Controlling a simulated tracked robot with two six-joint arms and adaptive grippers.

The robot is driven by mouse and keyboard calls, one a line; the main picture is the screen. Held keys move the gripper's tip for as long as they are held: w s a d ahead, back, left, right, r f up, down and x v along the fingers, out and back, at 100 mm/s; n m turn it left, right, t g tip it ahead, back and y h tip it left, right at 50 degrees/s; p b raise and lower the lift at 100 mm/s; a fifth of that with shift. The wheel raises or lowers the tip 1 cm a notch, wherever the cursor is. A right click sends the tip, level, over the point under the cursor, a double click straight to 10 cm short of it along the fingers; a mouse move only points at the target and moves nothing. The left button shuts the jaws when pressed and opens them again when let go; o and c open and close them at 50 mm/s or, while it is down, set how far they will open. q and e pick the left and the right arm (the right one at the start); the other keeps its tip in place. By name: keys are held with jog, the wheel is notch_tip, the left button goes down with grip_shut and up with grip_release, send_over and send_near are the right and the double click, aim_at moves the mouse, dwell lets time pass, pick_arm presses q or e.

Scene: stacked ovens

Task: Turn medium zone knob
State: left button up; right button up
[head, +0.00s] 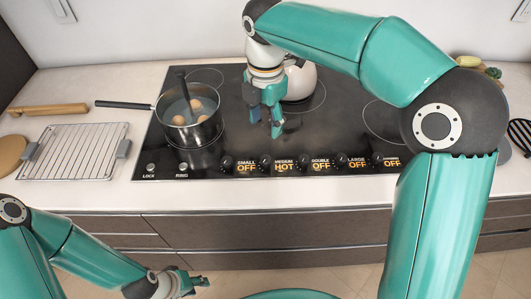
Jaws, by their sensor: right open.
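The medium zone knob (265,162) is a small dark knob in the row along the front edge of the black cooktop (345,135). The label to its right reads "MEDIUM HOT". My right gripper (266,118) is open, points down over the cooktop and sits behind the knob in the picture, apart from it. Nothing shows between its fingers. My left gripper (192,284) is low in front of the drawers, far from the cooktop. It is small here and its fingers are hard to make out.
A pot with eggs (189,118) stands on the left of the cooktop, its handle pointing left. A white kettle (299,80) is behind my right gripper. Other knobs, such as the small zone knob (226,163) and double zone knob (303,161), flank the medium one, with labels reading OFF.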

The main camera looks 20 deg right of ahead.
aim_at(266, 158)
notch_tip(266, 158, down, 13)
dwell(0.3)
jog(key=shift+c, duration=0.3)
grip_shut()
